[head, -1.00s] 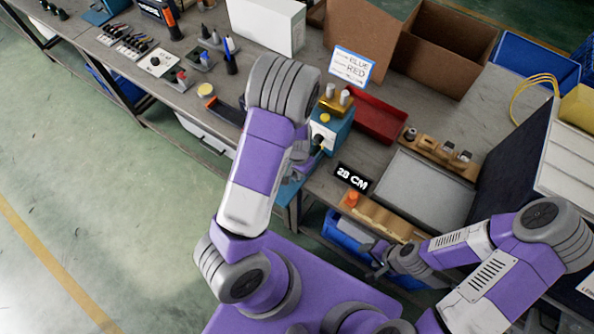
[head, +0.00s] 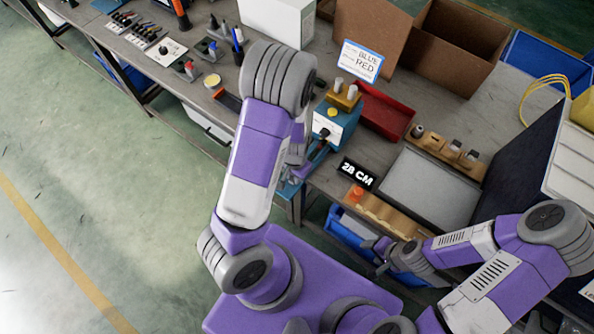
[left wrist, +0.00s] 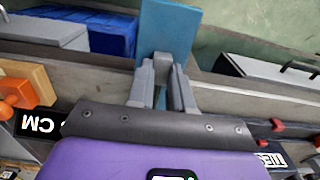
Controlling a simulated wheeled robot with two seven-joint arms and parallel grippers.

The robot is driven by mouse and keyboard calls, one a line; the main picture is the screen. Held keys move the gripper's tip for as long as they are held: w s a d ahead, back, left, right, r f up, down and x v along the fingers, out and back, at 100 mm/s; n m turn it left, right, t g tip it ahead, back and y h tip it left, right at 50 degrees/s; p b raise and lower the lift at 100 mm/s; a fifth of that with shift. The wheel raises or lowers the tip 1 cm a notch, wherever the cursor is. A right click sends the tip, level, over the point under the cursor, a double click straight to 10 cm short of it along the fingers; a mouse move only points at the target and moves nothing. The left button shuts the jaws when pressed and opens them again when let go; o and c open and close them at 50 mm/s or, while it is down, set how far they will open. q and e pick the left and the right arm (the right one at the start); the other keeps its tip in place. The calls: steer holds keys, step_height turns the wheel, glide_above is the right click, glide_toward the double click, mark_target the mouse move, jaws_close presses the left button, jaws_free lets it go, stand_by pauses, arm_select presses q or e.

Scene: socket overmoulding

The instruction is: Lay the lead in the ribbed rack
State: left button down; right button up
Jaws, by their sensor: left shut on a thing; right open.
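My left gripper (head: 296,172) is low at the front edge of the bench, beside the blue machine (head: 336,122), partly hidden by my arm. In the left wrist view its fingers (left wrist: 163,88) are shut on a small grey thing (left wrist: 163,66), too unclear to name; a blue plate (left wrist: 168,28) lies beyond. I cannot make out a separate loose lead. A rack with several coloured leads (head: 127,22) lies at the far left of the bench; its ribs are too small to confirm. My right gripper (head: 380,254) is open and empty by the blue bin.
A wooden holder (head: 440,150) and a grey mat (head: 432,187) lie on the right.

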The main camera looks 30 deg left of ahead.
arm_select(q)
steer(key=shift+s+a, duration=0.1)
steer(key=shift+s, duration=1.05)
step_height(320, 180, up, 5)
steer(key=p, duration=0.5)
steer(key=shift+r, duration=0.1)
